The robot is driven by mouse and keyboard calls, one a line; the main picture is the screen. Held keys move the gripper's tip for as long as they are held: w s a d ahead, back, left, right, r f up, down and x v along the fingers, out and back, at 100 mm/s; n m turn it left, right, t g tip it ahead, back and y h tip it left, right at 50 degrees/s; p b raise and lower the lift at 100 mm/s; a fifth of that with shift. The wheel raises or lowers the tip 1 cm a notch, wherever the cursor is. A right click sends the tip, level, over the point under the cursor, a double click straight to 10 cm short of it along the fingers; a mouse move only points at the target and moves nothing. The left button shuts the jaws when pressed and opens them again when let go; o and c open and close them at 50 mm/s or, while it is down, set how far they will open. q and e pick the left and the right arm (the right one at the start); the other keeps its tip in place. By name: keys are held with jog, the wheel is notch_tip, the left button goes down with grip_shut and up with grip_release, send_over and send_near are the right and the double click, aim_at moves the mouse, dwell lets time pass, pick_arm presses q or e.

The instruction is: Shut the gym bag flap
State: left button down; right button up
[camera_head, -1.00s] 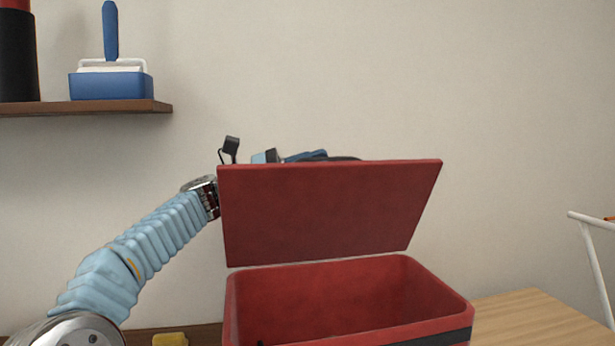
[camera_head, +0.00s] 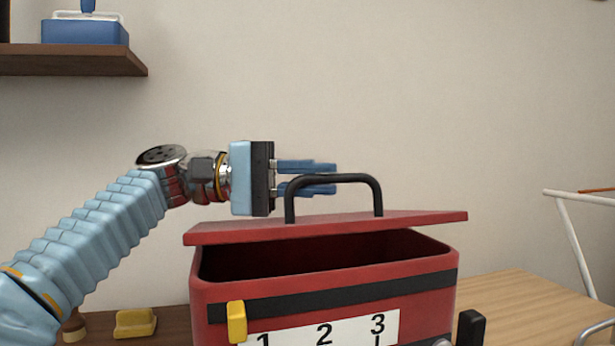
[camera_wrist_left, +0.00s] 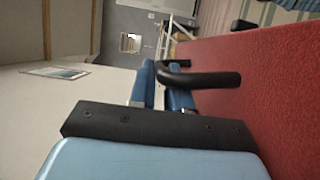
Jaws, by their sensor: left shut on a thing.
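The red gym bag (camera_head: 418,278) stands on the wooden surface, with a dark band, a yellow clip and a white number label on its front. Its red flap (camera_head: 430,218) is lowered over the top but tilted, with a dark gap at the front. A black handle (camera_head: 378,198) stands up from the flap; it also shows in the left wrist view (camera_wrist_left: 205,80). My left gripper (camera_head: 325,178) is at the handle from the left, its blue fingers shut on the handle bar just above the flap. My right gripper is not in view.
A yellow block (camera_head: 135,323) lies on the surface left of the bag. A shelf (camera_head: 75,62) with a blue item is on the wall at upper left. A white frame (camera_head: 575,245) stands at the right. Bare wood (camera_head: 520,305) lies right of the bag.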

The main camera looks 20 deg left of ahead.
aim_at(310, 222)
pick_arm(q)
jog(key=shift+s+d+f+m+y+b, duration=0.15)
jog(key=shift+s+f+m+b, duration=0.15)
jog(key=shift+f, duration=0.3)
jog(key=shift+s+d+f+m+y+b, duration=0.2)
jog(key=shift+f+m+b, duration=0.25)
jog(key=shift+f, duration=0.2)
jog(key=shift+s+d+f+m+y+b, duration=0.2)
jog(key=shift+f+m+b, duration=0.15)
jog(key=shift+f, duration=0.25)
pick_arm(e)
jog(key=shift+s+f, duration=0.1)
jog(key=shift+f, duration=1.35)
pick_arm(q)
jog(key=shift+f, duration=0.1)
jog(key=c, duration=1.1)
grip_release()
jog(key=shift+c, duration=0.2)
jog(key=shift+a, duration=0.15)
jog(key=shift+s+a+r, duration=0.1)
jog(key=shift+a+r, duration=0.1)
jog(key=shift+a, duration=0.15)
jog(key=p+v, duration=0.2)
jog(key=v, duration=1)
jog(key=shift+a+f, duration=0.1)
jog(key=shift+a, duration=0.4)
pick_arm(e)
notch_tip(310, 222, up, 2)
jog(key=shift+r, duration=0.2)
